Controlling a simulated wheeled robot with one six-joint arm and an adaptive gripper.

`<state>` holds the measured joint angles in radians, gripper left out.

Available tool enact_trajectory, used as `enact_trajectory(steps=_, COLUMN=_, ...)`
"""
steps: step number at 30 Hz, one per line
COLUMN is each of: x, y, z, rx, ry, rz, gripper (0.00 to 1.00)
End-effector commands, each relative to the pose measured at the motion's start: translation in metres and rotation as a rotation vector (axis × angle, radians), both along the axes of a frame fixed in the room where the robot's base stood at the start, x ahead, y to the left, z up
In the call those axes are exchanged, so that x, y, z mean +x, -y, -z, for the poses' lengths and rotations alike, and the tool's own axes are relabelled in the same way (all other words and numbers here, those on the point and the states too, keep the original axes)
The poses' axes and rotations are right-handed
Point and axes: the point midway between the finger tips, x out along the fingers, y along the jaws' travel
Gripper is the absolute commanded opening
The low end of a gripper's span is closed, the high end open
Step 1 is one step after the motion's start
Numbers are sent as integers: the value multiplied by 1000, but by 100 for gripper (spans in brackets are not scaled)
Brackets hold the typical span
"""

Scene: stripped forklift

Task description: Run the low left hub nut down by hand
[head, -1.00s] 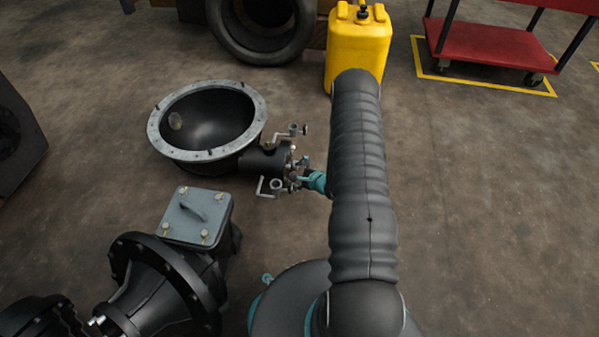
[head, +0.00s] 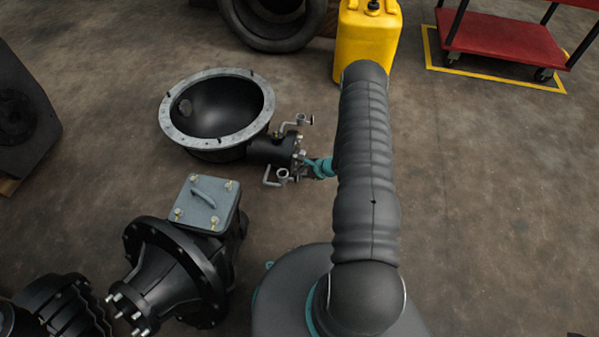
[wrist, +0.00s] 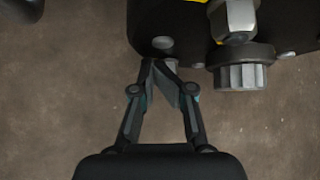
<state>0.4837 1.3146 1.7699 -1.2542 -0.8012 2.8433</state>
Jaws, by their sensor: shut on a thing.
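In the wrist view, my gripper (wrist: 168,84) is shut, its two fingertips close together at the lower left edge of a black hub (wrist: 190,50). The low left hub nut (wrist: 171,66) is a small grey piece at the fingertips, mostly hidden by them. The fingers appear to be on it; its thread and seating are hidden. In the head view, my arm reaches a black cylindrical part with a flanged end (head: 298,157). The fingertips are too small to make out there.
A large grey hex fitting (wrist: 236,18) and a toothed metal piece (wrist: 240,76) stick out right of my fingers. A grey-rimmed bowl (head: 267,100), black housing (head: 170,265), yellow can (head: 366,45) and red cart (head: 500,40) stand around. Floor at right is clear.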

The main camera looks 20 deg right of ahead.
Motion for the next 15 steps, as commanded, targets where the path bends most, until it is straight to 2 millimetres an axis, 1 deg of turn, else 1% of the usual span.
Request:
enact_trajectory(steps=1, x=1, y=1, z=-1, rx=-2, ry=2, rz=3, gripper=15)
enact_trajectory(steps=3, x=1, y=2, z=-1, rx=-1, ry=2, rz=4, gripper=30)
enact_trajectory(steps=4, x=1, y=2, z=-1, rx=-1, ry=2, rz=4, gripper=34)
enact_trajectory(steps=15, x=2, y=0, z=-1, rx=-4, ry=7, rz=2, gripper=34)
